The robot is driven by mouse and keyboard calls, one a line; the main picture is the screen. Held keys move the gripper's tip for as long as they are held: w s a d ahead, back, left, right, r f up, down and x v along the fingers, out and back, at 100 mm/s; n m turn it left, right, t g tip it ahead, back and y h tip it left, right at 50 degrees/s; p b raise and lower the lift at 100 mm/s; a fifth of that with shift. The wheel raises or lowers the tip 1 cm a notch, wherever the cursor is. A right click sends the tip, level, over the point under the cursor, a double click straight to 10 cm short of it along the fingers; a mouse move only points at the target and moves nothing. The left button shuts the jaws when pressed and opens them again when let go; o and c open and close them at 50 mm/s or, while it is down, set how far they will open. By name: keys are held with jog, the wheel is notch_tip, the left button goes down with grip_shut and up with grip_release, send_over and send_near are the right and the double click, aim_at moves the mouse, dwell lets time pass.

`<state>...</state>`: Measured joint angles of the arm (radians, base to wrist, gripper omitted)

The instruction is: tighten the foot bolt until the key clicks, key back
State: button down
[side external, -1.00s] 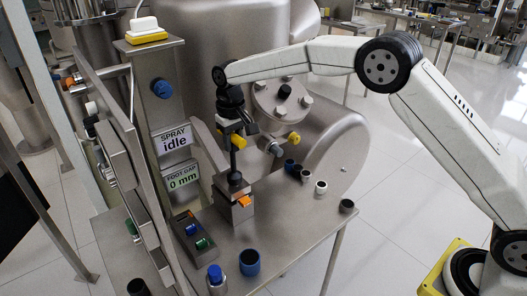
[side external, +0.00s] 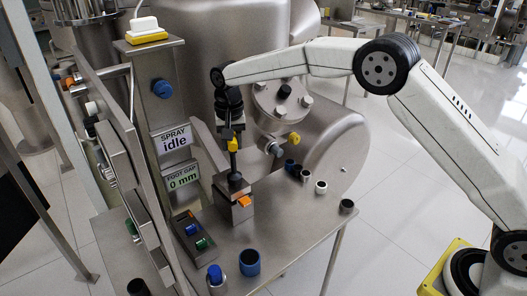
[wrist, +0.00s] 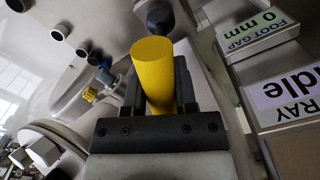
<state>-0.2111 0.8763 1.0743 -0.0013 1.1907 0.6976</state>
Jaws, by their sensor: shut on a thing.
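My gripper (side external: 234,132) points down and is shut on the yellow handle. In the wrist view the yellow handle (wrist: 154,65) lies between the two dark jaws of my gripper (wrist: 158,95), with part of the dark shaft (wrist: 160,17) beyond. The foot gap sign (side external: 182,178) reads 0 mm. An orange part (side external: 244,201) shows on the block's front.
The spray sign (side external: 171,142) reads idle. A switch box (side external: 194,233) with blue and green parts stands left of the block. A blue cup (side external: 249,263) and several small cylinders stand on the metal table. The large steel vessel (side external: 328,150) is close behind my gripper.

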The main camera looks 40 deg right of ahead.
jog(key=shift+m, duration=0.4)
jog(key=shift+r, duration=0.2)
jog(key=shift+r, duration=0.3)
dwell(0.6)
jog(key=n, duration=0.5)
jog(key=shift+d, duration=0.15)
jog(key=shift+d+n, duration=0.2)
jog(key=shift+n, duration=2.5)
